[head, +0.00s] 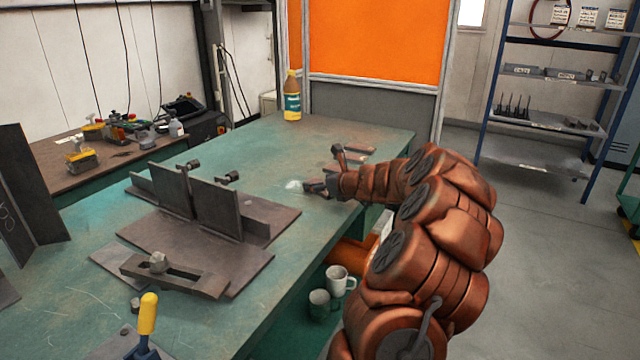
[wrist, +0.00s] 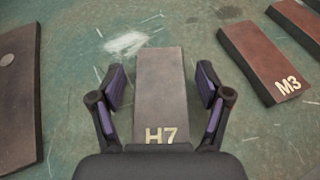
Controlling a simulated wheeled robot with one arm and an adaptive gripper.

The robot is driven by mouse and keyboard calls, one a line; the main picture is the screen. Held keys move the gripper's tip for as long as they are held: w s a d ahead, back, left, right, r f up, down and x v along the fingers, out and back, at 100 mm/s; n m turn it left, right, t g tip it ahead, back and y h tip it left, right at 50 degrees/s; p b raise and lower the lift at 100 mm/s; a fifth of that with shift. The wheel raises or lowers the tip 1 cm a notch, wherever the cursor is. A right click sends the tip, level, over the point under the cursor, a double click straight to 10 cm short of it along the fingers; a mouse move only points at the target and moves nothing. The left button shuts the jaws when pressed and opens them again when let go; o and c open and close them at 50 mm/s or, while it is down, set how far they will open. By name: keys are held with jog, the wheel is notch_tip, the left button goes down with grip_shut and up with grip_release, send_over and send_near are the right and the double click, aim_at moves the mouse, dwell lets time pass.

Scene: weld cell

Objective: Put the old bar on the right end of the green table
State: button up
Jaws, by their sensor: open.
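The green table (head: 255,150) runs from the near left to the far right in the head view. In the wrist view, a grey-brown bar marked H7 (wrist: 160,80) lies flat on it. My gripper (wrist: 161,88) is open, with one finger on each side of that bar and a gap at both sides. A redder bar marked M3 (wrist: 265,58) lies to the right, and part of another reddish bar (wrist: 300,20) shows beyond it. No label reads "old". In the head view my gripper (head: 323,170) is low over the table, and the H7 bar is mostly hidden.
A steel fixture (head: 195,235) with upright plates stands left of my gripper; its plate edge (wrist: 18,90) seems to show at left in the wrist view. Mugs (head: 337,280) sit below the tabletop. Green surface beyond the fixture is clear.

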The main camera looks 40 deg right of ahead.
jog(key=shift+r, duration=0.1)
jog(key=shift+s+r, duration=0.2)
jog(key=shift+s, duration=0.15)
jog(key=p+v, duration=0.2)
jog(key=v, duration=0.8)
jog(key=shift+s+r, duration=0.1)
jog(key=shift+s, duration=0.05)
jog(key=shift+s+r, duration=0.15)
jog(key=shift+s, duration=0.3)
